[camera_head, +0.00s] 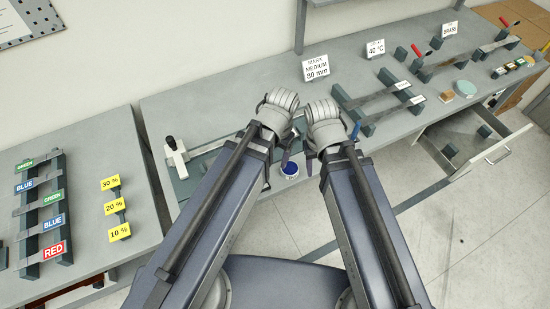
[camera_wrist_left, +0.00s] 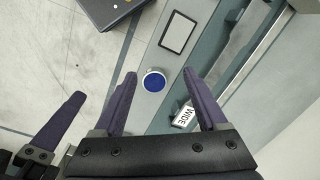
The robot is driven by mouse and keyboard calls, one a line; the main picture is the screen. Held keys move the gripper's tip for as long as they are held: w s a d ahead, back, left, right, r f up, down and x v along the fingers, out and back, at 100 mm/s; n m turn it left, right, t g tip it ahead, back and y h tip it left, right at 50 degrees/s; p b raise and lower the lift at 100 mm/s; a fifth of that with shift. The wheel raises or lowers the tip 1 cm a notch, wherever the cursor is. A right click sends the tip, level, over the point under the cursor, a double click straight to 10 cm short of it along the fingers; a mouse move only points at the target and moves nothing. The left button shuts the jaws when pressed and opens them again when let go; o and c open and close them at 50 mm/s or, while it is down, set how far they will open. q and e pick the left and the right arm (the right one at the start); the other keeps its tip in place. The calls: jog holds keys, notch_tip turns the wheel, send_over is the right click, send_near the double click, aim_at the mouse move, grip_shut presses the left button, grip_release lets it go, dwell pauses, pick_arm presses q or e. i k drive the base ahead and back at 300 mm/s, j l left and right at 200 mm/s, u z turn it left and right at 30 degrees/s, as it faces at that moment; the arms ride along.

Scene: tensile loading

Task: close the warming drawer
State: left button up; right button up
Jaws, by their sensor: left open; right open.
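The warming drawer (camera_head: 508,148) stands pulled out from under the bench at the right of the head view, its pale front and handle facing the floor. My left gripper (camera_head: 276,166) is open and empty at the bench's front edge, left of the drawer. In the left wrist view its fingers (camera_wrist_left: 160,78) are spread near a blue-topped round pot (camera_wrist_left: 153,83). My right gripper (camera_head: 331,150) is open beside it, also well left of the drawer; its fingertips are partly hidden by the arm.
A left bench holds coloured labels, such as RED (camera_head: 54,249). Open floor (camera_head: 460,220) lies in front of the drawer.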

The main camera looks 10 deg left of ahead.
aim_at(459, 143)
jog(key=k+l+z, duration=0.15)
jog(key=z, duration=0.3)
jog(key=k+l+z, duration=0.1)
jog(key=l+z, duration=0.15)
jog(key=z, duration=0.2)
jog(key=k+l+z, duration=0.1)
jog(key=l+z, duration=0.2)
jog(key=z, duration=0.15)
